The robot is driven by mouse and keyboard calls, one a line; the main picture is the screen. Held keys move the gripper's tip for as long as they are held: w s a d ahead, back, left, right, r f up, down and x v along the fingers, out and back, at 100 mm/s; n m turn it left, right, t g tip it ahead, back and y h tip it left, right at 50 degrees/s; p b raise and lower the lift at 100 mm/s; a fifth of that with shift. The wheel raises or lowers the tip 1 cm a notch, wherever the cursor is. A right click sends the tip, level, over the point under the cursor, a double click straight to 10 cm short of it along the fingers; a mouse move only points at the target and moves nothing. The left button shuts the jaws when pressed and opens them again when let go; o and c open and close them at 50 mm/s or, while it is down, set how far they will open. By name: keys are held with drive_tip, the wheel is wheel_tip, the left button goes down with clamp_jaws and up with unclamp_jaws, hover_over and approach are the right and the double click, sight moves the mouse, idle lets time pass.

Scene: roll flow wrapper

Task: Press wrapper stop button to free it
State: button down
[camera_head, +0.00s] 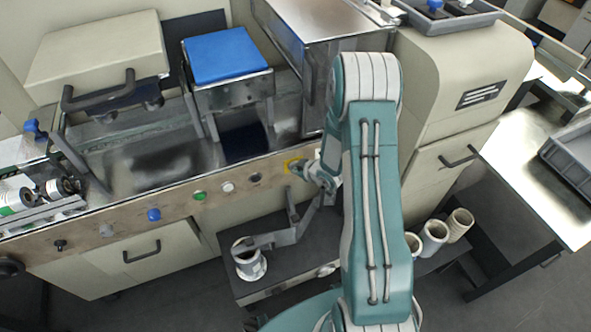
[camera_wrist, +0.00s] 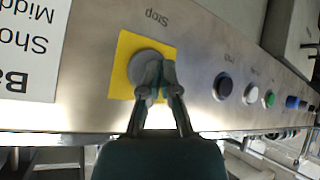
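The stop button is a round grey button (camera_wrist: 141,63) on a yellow square plate, with an upside-down "Stop" label beside it in the wrist view. In the head view, the yellow plate (camera_head: 288,163) shows at the right part of the machine's front panel. My gripper (camera_wrist: 159,78) has its two fingers drawn together, with nothing seen between them. Its fingertips overlap the lower right part of the button in the wrist view. I cannot tell whether they touch it. In the head view, my gripper (camera_head: 301,169) is right at the plate, partly hiding it.
The metal panel (camera_wrist: 200,45) also carries black, white, green (camera_head: 199,195) and blue (camera_head: 153,214) controls. A grey bracket arm (camera_head: 291,232) and a shelf with a white roll (camera_head: 249,262) lie below. A blue-topped block (camera_head: 224,55) stands above the panel.

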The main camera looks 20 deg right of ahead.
drive_tip(key=shift+r, duration=0.1)
drive_tip(key=s, duration=0.6)
idle(0.4)
idle(0.3)
drive_tip(key=s+r+m+g+h, duration=0.1)
drive_tip(key=s+r+m+h, duration=0.1)
drive_tip(key=r, duration=1)
drive_tip(key=s+r+m+h, duration=0.1)
drive_tip(key=r+m+h, duration=0.15)
drive_tip(key=r, duration=0.95)
drive_tip(key=s+a+r+m+g, duration=0.1)
drive_tip(key=s+a+r, duration=0.4)
drive_tip(key=s, duration=0.4)
drive_tip(key=s+a+r+m+g+y, duration=0.1)
drive_tip(key=s+a+r, duration=0.4)
drive_tip(key=s, duration=0.5)
drive_tip(key=shift+r+m, duration=0.45)
drive_tip(key=shift+r, duration=0.5)
